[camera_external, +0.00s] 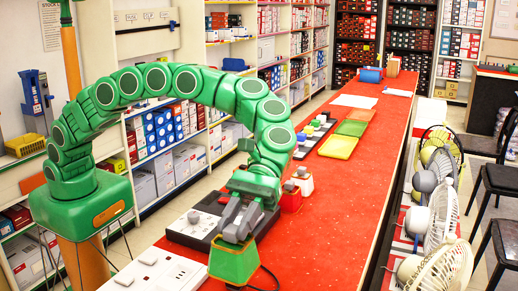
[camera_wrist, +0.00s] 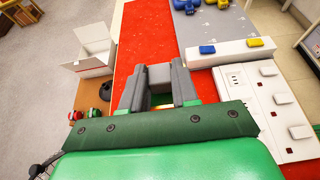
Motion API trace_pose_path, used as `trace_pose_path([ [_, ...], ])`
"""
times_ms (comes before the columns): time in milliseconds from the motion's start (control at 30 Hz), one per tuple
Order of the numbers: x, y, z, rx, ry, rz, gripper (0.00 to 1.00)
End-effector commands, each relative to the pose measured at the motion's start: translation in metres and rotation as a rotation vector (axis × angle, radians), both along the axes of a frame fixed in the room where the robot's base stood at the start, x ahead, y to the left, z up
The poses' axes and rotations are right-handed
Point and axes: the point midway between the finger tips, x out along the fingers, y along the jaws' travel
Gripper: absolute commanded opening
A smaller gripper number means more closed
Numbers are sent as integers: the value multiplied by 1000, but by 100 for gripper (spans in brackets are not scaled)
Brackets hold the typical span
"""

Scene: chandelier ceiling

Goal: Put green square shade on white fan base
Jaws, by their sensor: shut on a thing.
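My gripper (camera_external: 240,220) is shut on a green square shade (camera_external: 235,264), a tapered green block with a tan lower edge. It is held low at the near end of the red table, by a white socket strip. In the wrist view my gripper's grey fingers (camera_wrist: 160,88) show with a bit of yellow between them; most of the shade is hidden. A small white base (camera_external: 304,182) with a grey knob, likely the white fan base, stands on the table farther back and to the right. A similar red base (camera_external: 291,199) stands just in front of it.
A white socket strip (camera_external: 155,273) and a black-edged switch board (camera_external: 190,229) lie on the table's left side. Yellow (camera_external: 339,147) and green (camera_external: 352,128) flat trays lie farther back. Several fans (camera_external: 442,215) stand right of the table. The red top (camera_external: 350,195) right of the bases is clear.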

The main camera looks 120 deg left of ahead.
Motion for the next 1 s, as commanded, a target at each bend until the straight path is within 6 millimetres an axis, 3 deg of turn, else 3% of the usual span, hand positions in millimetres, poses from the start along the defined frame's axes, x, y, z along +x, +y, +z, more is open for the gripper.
trace_pose_path([
  [500, 35, -7, -46, 1, 2, 0, 0],
  [867, 44, -9, -54, -1, 0, -1, 0],
  [1000, 46, -10, -66, -1, 3, 0, 0],
])
